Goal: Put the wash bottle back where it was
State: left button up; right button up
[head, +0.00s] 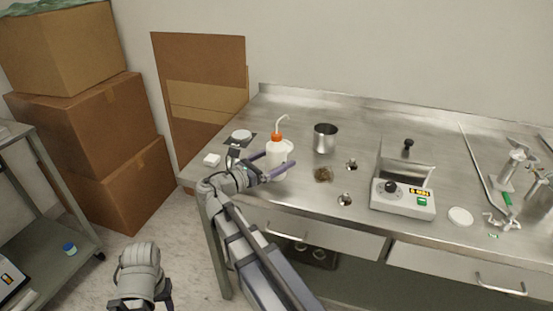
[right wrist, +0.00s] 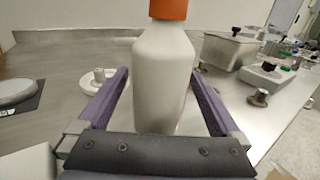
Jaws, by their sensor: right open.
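The wash bottle (head: 279,155) is white with an orange cap and a bent spout. It stands upright on the left part of the steel bench. My right gripper (head: 273,165) is open around its lower body, one purple finger on each side. In the right wrist view the bottle (right wrist: 163,75) is between the spread fingers of the gripper (right wrist: 159,78), with a gap visible on both sides. The cap is cut off at the top of that view. My left gripper (head: 140,300) is low at the bottom left, away from the bench; its fingers are mostly hidden.
A steel cup (head: 325,138) and a small brown dish (head: 323,175) are right of the bottle. A scale-like plate (head: 240,136) and white block (head: 211,160) are left. A control box (head: 403,199) stands farther right. Cardboard boxes (head: 80,100) are stacked left.

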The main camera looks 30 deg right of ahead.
jog(key=a, duration=0.4)
jog(key=s+a, duration=0.1)
jog(key=a, duration=0.3)
jog(key=s+a, duration=0.1)
jog(key=a, duration=0.2)
jog(key=shift+a+r, duration=0.1)
jog(key=shift+a, duration=0.3)
